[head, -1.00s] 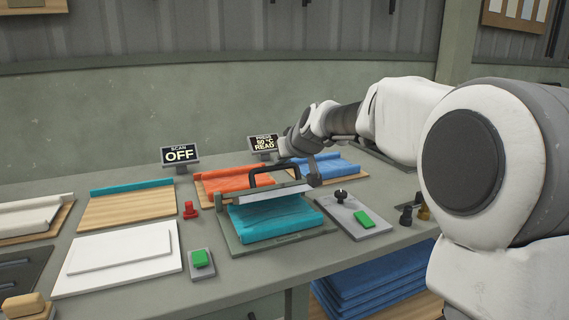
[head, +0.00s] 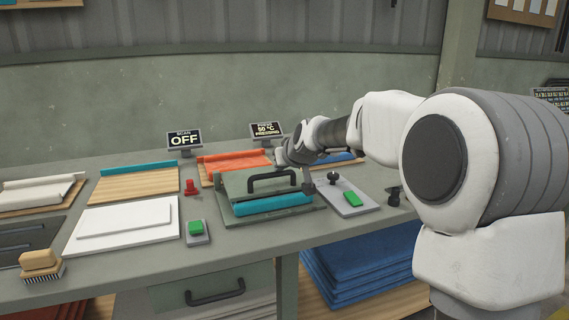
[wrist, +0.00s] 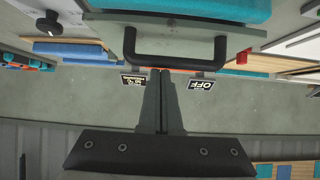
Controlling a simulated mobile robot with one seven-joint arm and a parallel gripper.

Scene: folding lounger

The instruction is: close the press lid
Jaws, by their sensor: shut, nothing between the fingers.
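The press (head: 310,206) stands on the bench with its grey-green lid (head: 237,187) lowered over the base. The lid's black handle (head: 275,176) stands up from it. A teal roll of cloth (head: 272,203) shows along the front, below the lid's edge. The display behind the press (head: 267,130) reads 50 °C and PRESSING. My gripper (head: 307,186) is shut and empty beside the right end of the handle. In the wrist view the shut fingers (wrist: 161,75) point at the handle (wrist: 175,53); I cannot tell whether they touch it.
A grey plate with a green button and black knob (head: 350,197) lies right of the press. To the left are a red knob (head: 191,187), a green button (head: 196,227) and a white board (head: 125,222). Orange cloth (head: 235,160) lies behind the press.

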